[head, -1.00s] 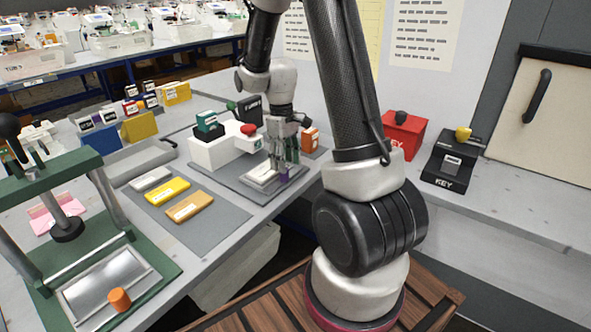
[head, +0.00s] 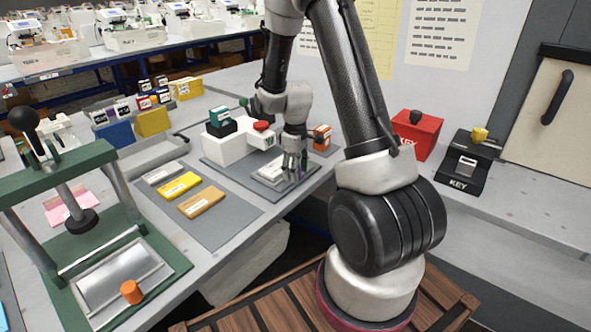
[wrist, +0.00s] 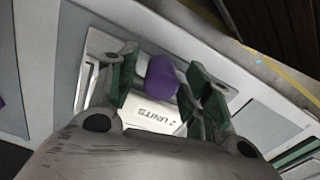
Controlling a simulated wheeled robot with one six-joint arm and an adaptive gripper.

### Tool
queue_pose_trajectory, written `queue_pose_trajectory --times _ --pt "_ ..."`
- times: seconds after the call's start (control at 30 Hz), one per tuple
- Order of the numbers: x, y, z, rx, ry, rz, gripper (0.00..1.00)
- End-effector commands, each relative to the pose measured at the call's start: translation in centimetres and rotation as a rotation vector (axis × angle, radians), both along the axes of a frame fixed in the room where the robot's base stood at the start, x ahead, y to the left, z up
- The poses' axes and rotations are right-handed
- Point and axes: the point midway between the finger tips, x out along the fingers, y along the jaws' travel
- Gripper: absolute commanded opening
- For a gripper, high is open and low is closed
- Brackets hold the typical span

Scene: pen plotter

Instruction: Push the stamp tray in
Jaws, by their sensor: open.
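The stamp tray (head: 270,172) is a pale flat plate in front of the white stamping machine (head: 228,147), which has a red button on top. In the wrist view the tray (wrist: 152,124) carries a label reading "UNITS" and a purple knob (wrist: 162,77). My gripper (head: 293,168) is low over the tray's right side. In the wrist view my gripper (wrist: 160,82) is open, with the purple knob between its green-sided fingers. I cannot tell whether a finger touches the knob. My fingers and palm hide part of the tray.
An orange block (head: 322,136) stands just right of my gripper. Grey, yellow and orange bars lie on a grey mat (head: 222,226) to the left. A green press (head: 70,190) stands at the left front. A red box (head: 417,134) and a black key box (head: 463,163) are at the right.

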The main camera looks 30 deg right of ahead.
Motion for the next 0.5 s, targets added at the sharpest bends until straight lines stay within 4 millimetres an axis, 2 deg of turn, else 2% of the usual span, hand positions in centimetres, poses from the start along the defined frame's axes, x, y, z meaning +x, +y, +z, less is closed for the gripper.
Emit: queue_pose_trajectory --times 0.13,0.4,0.5 --pt "0.0 0.0 0.03 0.0 0.0 0.0 0.49" --pt "0.0 0.0 0.05 0.0 0.0 0.0 0.0" --pt "0.01 0.01 0.05 0.0 0.0 0.0 0.0"
